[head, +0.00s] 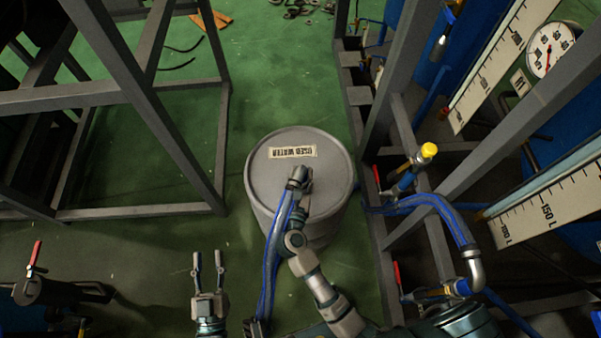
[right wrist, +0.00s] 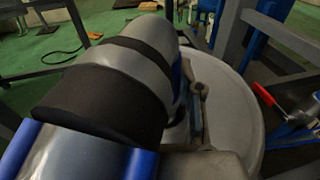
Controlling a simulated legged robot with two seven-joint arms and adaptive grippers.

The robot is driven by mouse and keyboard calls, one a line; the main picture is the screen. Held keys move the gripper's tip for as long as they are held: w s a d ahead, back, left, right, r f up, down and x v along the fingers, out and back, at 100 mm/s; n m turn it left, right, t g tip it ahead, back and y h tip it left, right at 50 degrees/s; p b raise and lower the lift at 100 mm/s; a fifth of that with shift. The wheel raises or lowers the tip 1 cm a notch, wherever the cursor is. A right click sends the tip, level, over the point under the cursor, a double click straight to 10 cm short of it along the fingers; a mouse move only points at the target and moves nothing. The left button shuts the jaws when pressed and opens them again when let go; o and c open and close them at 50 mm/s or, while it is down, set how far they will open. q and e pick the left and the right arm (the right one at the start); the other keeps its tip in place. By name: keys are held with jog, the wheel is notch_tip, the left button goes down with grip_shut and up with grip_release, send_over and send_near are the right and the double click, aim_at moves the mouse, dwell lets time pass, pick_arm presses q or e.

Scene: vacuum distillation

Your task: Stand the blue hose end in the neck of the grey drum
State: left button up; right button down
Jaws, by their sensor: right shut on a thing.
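The grey drum (head: 262,182) stands upright on the floor in the middle of the head view, with a "USED WATER" label on its lid. Its lid also shows in the right wrist view (right wrist: 240,120). My right gripper (head: 304,188) is over the lid, shut on the blue hose end (head: 297,173), a grey fitting with dark bands that looms large in the right wrist view (right wrist: 110,75). The blue hose (head: 272,258) runs down from it beside my right arm. I cannot see the drum's neck, nor tell whether the fitting touches it. My left gripper (head: 208,258) is open and empty, left of the drum.
Grey metal frames stand left (head: 222,150) and right (head: 375,235) of the drum. The right one carries another blue hose (head: 440,205), a yellow-capped valve (head: 428,150), red handles and a pressure gauge (head: 550,50).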

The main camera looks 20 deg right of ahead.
pick_arm(q)
jog(key=shift+f+b, duration=1.1)
jog(key=shift+f, duration=0.7)
pick_arm(e)
jog(key=shift+f, duration=1.45)
jog(key=c, duration=0.7)
grip_release()
jog(key=shift+f, duration=0.15)
